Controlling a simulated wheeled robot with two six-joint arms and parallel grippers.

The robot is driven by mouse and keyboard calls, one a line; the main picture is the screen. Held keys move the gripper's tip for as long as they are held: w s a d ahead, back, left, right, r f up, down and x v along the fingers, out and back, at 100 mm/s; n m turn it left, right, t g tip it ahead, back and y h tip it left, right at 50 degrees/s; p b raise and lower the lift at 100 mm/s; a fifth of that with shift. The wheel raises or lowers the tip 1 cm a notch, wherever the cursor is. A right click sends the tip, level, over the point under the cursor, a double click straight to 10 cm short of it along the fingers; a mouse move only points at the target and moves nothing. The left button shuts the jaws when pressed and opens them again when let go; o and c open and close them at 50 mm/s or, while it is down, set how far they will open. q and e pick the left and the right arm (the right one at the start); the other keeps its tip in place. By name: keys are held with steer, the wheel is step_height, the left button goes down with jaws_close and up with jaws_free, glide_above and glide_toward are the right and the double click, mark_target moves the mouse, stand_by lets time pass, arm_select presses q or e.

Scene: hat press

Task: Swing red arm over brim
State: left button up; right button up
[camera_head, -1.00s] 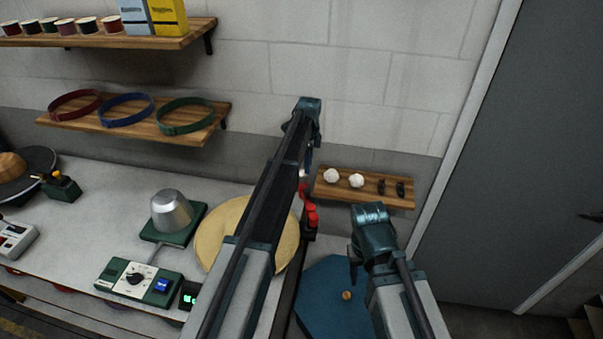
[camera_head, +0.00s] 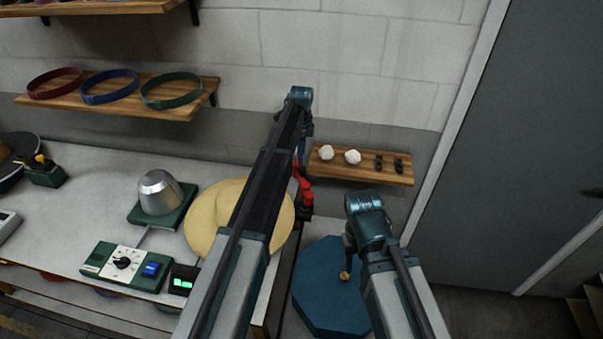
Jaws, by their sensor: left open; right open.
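The red arm (camera_head: 306,190) stands at the right edge of the pale round brim (camera_head: 205,220), on a dark base. Much of the brim is hidden under my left arm. My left gripper (camera_head: 300,166) points down at the top of the red arm, very close to it; I cannot tell whether they touch. It is open, and its fingers are partly hidden and small. My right gripper (camera_head: 347,260) is open and hangs over the blue eight-sided top (camera_head: 325,310), just above a small wooden knob (camera_head: 345,276).
A silver dome on a green base (camera_head: 160,195) and a control box with a dial (camera_head: 125,265) stand left of the brim. A small wall shelf (camera_head: 360,177) with two white balls and dark pieces sits behind the red arm. A grey door (camera_head: 525,150) is at right.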

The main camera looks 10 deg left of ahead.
mark_target(301, 167)
arm_select(q)
step_height(301, 167, down, 7)
steer(key=b, duration=0.5)
steer(key=shift+r+b, duration=0.15)
steer(key=shift+b, duration=0.15)
steer(key=shift+r, duration=0.1)
jaws_close()
stand_by(0.9)
